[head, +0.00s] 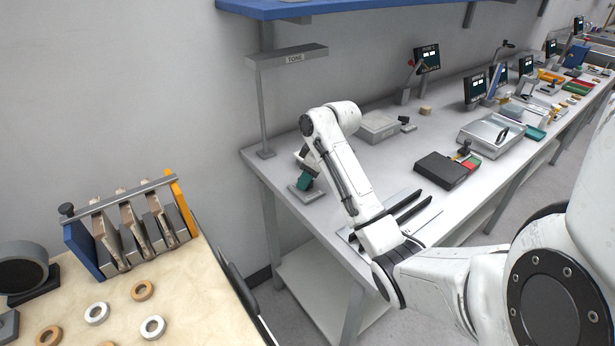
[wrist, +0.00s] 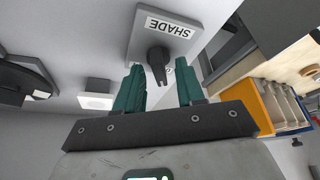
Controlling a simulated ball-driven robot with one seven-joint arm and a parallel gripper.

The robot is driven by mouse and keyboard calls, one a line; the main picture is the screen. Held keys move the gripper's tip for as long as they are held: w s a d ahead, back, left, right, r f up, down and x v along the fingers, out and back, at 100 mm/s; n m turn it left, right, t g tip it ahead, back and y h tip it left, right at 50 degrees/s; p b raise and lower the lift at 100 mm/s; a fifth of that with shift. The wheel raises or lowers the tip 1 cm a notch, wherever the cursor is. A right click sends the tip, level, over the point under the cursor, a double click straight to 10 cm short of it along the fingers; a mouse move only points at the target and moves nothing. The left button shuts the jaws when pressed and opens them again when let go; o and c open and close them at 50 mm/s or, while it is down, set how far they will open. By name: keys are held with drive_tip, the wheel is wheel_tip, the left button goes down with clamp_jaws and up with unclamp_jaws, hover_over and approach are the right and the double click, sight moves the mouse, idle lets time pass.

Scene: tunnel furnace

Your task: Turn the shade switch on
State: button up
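The shade switch is a grey plate (wrist: 140,35) with a white label reading SHADE and a black knob (wrist: 158,62), at the top of the wrist view. In the head view its grey base (head: 304,195) lies on the near left end of the long white bench. My gripper (wrist: 160,78) has two green fingers spread apart, with the knob between their tips in the picture. Gaps show on both sides of the knob. In the head view my gripper (head: 304,180) points down just above the base, and the knob is hidden.
A lamp-like post (head: 264,105) with a flat grey head stands beside the switch. A grey box (head: 378,126), a black box (head: 441,170) and dark bars (head: 405,205) are on the bench. A second table with a rack (head: 130,235) and rings stands at left.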

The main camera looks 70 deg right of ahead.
drive_tip(key=shift+c, duration=0.3)
clamp_jaws()
drive_tip(key=shift+r+p, duration=0.1)
drive_tip(key=shift+p, duration=0.2)
drive_tip(key=m+p, duration=0.2)
drive_tip(key=p, duration=0.1)
drive_tip(key=shift+a+r+m+h, duration=0.15)
drive_tip(key=shift+a+m+h, duration=0.05)
drive_tip(key=shift+m+h, duration=0.2)
drive_tip(key=m+h+p, duration=0.1)
drive_tip(key=m+p, duration=0.2)
drive_tip(key=shift+w+m+g+p, duration=0.1)
drive_tip(key=shift+m+g+p, duration=0.2)
drive_tip(key=shift+g+p, duration=0.1)
drive_tip(key=m+h+p, duration=0.1)
drive_tip(key=m, duration=0.1)
drive_tip(key=m+g+h+p, duration=0.1)
drive_tip(key=m+p, duration=0.1)
drive_tip(key=m, duration=0.1)
drive_tip(key=shift+f+m, duration=0.2)
drive_tip(key=shift+m, duration=0.1)
drive_tip(key=shift+o, duration=0.3)
unclamp_jaws()
